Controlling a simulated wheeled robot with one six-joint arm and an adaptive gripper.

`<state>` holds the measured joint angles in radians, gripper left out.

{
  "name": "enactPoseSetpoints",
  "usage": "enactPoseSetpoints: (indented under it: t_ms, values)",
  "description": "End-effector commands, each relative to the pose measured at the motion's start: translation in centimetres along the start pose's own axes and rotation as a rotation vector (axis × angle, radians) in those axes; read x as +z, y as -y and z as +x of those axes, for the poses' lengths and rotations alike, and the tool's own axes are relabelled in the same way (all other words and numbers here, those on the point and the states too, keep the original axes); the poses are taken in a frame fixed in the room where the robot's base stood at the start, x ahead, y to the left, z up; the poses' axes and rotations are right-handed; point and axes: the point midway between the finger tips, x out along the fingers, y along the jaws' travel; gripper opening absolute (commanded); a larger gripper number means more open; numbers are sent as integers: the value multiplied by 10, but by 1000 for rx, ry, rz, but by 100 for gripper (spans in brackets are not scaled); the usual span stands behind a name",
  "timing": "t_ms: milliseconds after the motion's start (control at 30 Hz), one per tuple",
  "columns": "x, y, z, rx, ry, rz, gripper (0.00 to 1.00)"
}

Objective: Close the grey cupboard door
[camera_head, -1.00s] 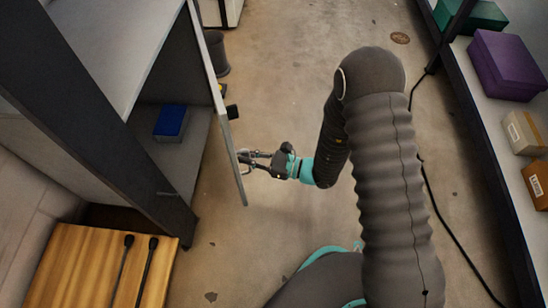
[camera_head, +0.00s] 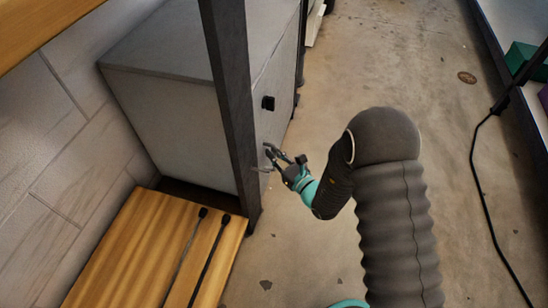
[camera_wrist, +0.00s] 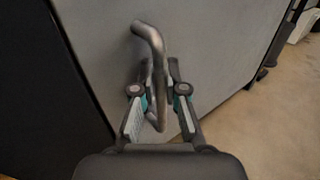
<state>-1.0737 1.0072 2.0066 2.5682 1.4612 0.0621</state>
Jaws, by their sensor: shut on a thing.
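The grey cupboard (camera_head: 160,115) stands against the wall at the left of the head view. Its grey door (camera_head: 283,90) lies along the cupboard front and looks flush or nearly so; a dark post hides part of the edge, so a small gap cannot be ruled out. The door also fills much of the wrist view (camera_wrist: 220,45). A bent metal handle (camera_wrist: 147,38) stands out from the door. My gripper (camera_head: 270,156) is at the handle, and in the wrist view its fingers (camera_wrist: 158,92) are on either side of the bar, shut on it.
A dark upright post (camera_head: 232,100) stands before the cupboard's near corner. A wooden top (camera_head: 130,250) with two dark stick-like things (camera_head: 205,250) is at lower left. A black cable (camera_head: 480,200) runs along the floor at right. The floor (camera_head: 400,70) between is mostly clear.

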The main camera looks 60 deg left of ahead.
Motion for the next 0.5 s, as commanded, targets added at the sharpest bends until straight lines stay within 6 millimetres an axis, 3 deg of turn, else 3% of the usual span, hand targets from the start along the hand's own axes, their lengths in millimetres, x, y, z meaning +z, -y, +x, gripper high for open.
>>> enactPoseSetpoints:
  t_ms: [267, 300, 333, 500]
  values:
    - [2, -10, 8, 22, 5, -5, 0]
    - [2, -11, 8, 23, 5, -6, 16]
    - [2, -11, 8, 23, 5, -6, 23]
    - [2, -8, 6, 19, 5, -5, 23]
